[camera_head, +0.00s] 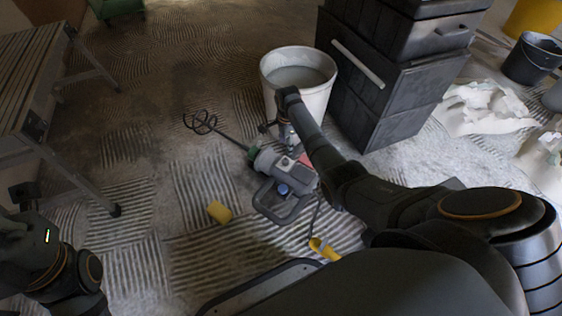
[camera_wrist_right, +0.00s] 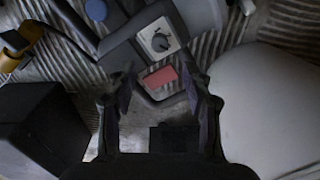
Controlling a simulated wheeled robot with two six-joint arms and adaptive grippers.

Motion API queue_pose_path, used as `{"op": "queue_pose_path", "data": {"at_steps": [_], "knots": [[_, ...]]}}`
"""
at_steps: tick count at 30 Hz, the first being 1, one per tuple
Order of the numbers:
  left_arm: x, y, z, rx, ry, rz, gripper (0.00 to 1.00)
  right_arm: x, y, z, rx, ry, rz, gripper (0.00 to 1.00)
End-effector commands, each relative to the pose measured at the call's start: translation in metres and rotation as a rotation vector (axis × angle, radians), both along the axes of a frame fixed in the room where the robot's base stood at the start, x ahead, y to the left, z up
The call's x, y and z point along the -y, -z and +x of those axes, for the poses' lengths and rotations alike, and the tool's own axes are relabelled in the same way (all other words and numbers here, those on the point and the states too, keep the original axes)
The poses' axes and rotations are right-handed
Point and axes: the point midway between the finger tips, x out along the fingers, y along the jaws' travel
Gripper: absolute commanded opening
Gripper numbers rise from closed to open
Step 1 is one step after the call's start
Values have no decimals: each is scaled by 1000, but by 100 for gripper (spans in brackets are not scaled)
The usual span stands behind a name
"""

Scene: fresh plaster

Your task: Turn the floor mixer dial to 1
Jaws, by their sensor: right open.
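The floor mixer (camera_head: 285,200) lies on the combed plaster floor, its whisk (camera_head: 202,122) pointing to the upper left. It has a grey body, a frame handle and a blue knob (camera_head: 283,190). In the right wrist view its pale dial plate (camera_wrist_right: 160,40) carries a round dial with a dark mark; the numbers are too small to read. A red patch (camera_wrist_right: 160,77) shows just below it. My right gripper (camera_wrist_right: 157,75) is open and empty, its fingers short of the dial in the picture. In the head view my right gripper (camera_head: 284,132) hangs above the mixer. My left arm shows at lower left, its jaws out of sight.
A white bucket (camera_head: 299,97) stands behind the mixer, with a dark stacked tool chest (camera_head: 385,85) beside it. A yellow sponge-like block (camera_head: 220,212) and a yellow-handled tool (camera_head: 323,248) lie on the floor. A slatted bench (camera_head: 30,65) stands at left. Floor left of the mixer is mostly clear.

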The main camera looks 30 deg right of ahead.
Motion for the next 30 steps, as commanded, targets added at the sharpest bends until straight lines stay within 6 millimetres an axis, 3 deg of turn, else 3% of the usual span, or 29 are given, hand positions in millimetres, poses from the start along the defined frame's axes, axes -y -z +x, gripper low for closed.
{"op": "queue_pose_path", "data": {"at_steps": [6, 13, 18, 26, 30], "knots": [[2, 38, 3, -8, -14, 8, 0, 0, 51, 1, -1, -2, 0, 50], [6, 69, 5, -16, -27, 28, 0, 0, 92, 2, 0, -3, 0, 50], [7, 76, 6, -19, -31, 34, 0, 0, 102, 2, 0, -3, -1, 50], [7, 75, 6, -20, -31, 35, 0, 0, 101, 2, 0, -3, 0, 50], [7, 75, 6, -20, -31, 35, 0, 0, 101, 2, 0, -3, 0, 33]]}}
